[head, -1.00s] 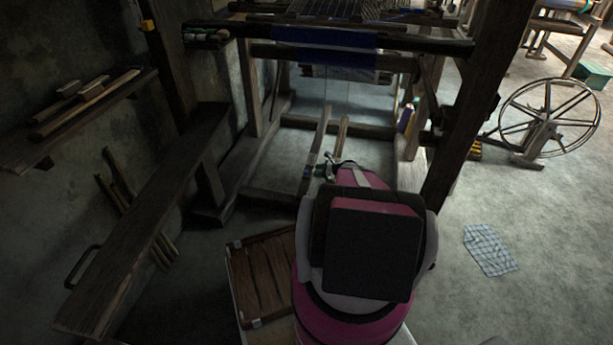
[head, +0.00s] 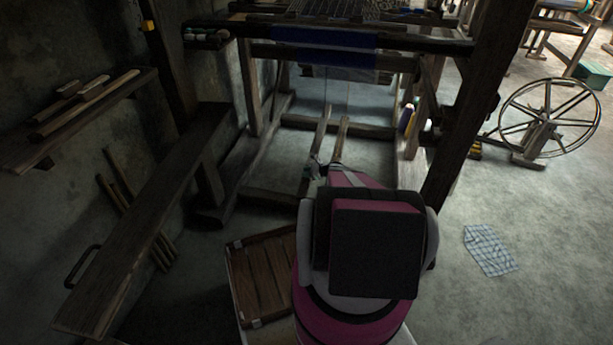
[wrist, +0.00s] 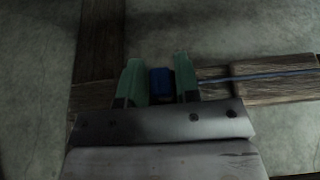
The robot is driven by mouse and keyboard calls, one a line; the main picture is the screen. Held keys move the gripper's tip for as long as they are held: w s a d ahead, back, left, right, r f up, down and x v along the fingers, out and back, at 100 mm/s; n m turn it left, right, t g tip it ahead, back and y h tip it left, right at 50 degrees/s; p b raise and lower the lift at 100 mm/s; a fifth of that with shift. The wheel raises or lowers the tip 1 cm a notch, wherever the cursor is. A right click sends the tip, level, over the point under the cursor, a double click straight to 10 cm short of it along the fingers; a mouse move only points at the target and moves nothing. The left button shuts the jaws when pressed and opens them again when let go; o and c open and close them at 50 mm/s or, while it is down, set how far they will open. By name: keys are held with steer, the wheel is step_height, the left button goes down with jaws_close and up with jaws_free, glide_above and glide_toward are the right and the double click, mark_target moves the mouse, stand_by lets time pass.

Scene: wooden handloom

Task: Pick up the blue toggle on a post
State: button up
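The blue toggle (wrist: 161,84) shows in the wrist view as a small dark-blue block over a wooden beam. The post under the toggle is not clearly visible. In the head view my gripper (head: 316,167) is low at the loom's treadles, and the toggle cannot be made out there.
Wooden treadles (head: 320,130) run back under the loom beam (head: 325,60). A slatted wooden crate (head: 262,275) stands at the front left of my arm. A bench (head: 150,215) is at left. A spinning wheel (head: 548,117) and checked cloth (head: 489,249) lie on open floor at right.

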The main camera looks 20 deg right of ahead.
jaws_close()
steer(key=shift+r, duration=0.1)
